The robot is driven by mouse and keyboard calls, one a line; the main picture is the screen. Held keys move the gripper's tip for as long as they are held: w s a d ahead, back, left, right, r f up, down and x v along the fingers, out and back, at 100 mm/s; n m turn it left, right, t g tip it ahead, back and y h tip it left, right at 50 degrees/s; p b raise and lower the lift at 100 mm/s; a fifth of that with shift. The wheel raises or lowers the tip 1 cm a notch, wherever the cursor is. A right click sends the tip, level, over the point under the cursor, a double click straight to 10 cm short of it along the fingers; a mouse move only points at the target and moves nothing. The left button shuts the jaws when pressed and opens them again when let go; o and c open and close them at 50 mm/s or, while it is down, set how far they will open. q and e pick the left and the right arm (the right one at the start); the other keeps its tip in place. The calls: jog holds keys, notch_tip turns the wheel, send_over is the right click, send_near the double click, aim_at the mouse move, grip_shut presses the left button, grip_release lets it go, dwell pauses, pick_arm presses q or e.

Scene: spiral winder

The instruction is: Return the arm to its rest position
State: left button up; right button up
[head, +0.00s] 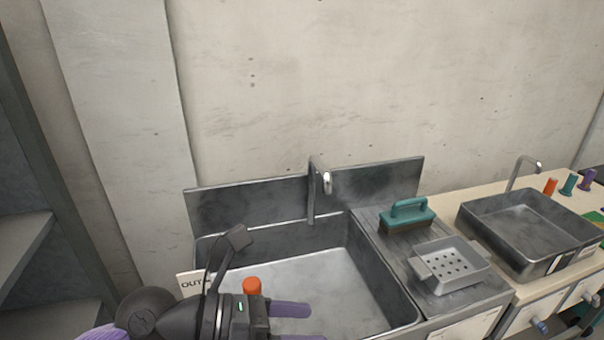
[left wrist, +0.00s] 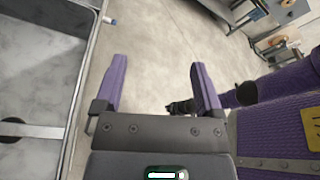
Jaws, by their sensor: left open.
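My left gripper (head: 298,324) reaches in from the bottom left of the head view, over the front left of the large sink. Its two purple fingers are apart, with nothing visible between them.
The large metal sink (head: 345,262) has a tap (head: 311,195). To its right are a teal-handled brush (head: 408,214), a perforated tray (head: 450,265) and a metal basin (head: 525,240). Small spools (head: 569,184) stand farther right. An OUT card (head: 187,281) is at left.

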pick_arm(q)
jog(key=w+a+r+n+t, duration=0.2)
jog(key=r+n+t, duration=0.2)
jog(key=n+t, duration=0.4)
jog(key=w+a+r+n+t, duration=0.1)
jog(key=w+r+n+t, duration=0.15)
jog(key=n+t, duration=0.65)
jog(key=a+f+n+g+y, duration=0.2)
jog(key=a+f+n+y, duration=0.75)
jog(key=n+y, duration=0.75)
jog(key=s+a+f+n+g+h, duration=0.2)
jog(key=s+f+n+g, duration=0.9)
jog(key=s+f+g, duration=0.55)
jog(key=s+f+t, duration=0.1)
jog(key=s+f, duration=0.1)
jog(key=f, duration=0.6)
jog(key=s+f, duration=0.3)
jog(key=f, duration=0.6)
jog(key=s+a+f, duration=0.3)
jog(key=s+f, duration=0.7)
jog(key=s, duration=0.3)
jog(key=shift+f+g, duration=0.3)
jog(key=shift+g, duration=0.15)
